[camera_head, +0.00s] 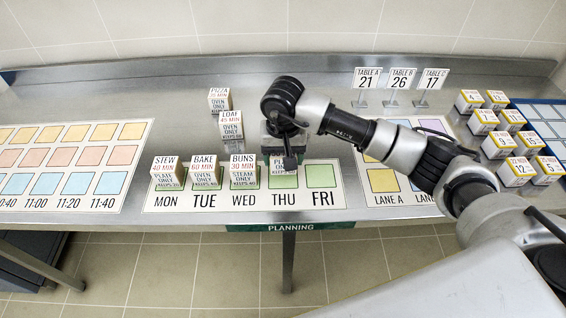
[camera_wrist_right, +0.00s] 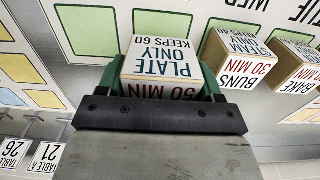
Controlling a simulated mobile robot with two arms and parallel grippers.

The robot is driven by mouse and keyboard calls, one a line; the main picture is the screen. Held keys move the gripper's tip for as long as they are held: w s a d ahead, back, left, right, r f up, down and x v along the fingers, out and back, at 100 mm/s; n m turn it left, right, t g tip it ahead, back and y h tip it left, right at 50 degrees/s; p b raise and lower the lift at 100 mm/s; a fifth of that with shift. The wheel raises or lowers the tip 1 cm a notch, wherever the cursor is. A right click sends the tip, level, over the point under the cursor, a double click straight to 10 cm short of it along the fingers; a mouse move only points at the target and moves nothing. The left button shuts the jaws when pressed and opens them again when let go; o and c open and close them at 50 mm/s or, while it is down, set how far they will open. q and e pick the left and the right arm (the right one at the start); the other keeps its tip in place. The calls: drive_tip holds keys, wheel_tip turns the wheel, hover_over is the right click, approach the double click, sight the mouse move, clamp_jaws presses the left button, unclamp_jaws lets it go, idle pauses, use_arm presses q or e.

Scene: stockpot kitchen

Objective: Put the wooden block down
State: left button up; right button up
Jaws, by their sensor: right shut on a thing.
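My right gripper (camera_head: 287,160) is shut on a wooden block (camera_wrist_right: 160,60) with white label faces. In the right wrist view the block's faces read "PLATE ONLY KEEPS 60" and "50 MIN", between two green fingers. In the head view the block (camera_head: 277,167) is mostly hidden by the gripper. It is at the THU column of the planning mat (camera_head: 240,198), behind or over the THU green square (camera_head: 283,181). I cannot tell whether it touches the surface. My left gripper is not in view.
STEW (camera_head: 167,172), BAKE (camera_head: 205,171) and BUNS (camera_head: 243,171) blocks stand on MON, TUE and WED. BUNS is close beside my gripper. LOAF (camera_head: 230,124) and PIZZA (camera_head: 219,100) blocks stand behind. The FRI square (camera_head: 320,176) is empty. Table signs (camera_head: 400,79) stand back right.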

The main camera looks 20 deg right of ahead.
wheel_tip(320, 180, down, 4)
drive_tip(key=shift+r+p, duration=0.1)
drive_tip(key=shift+p, duration=0.55)
drive_tip(key=shift+f, duration=0.25)
drive_tip(key=shift+f+b, duration=0.15)
drive_tip(key=shift+b, duration=0.2)
drive_tip(key=o, duration=1)
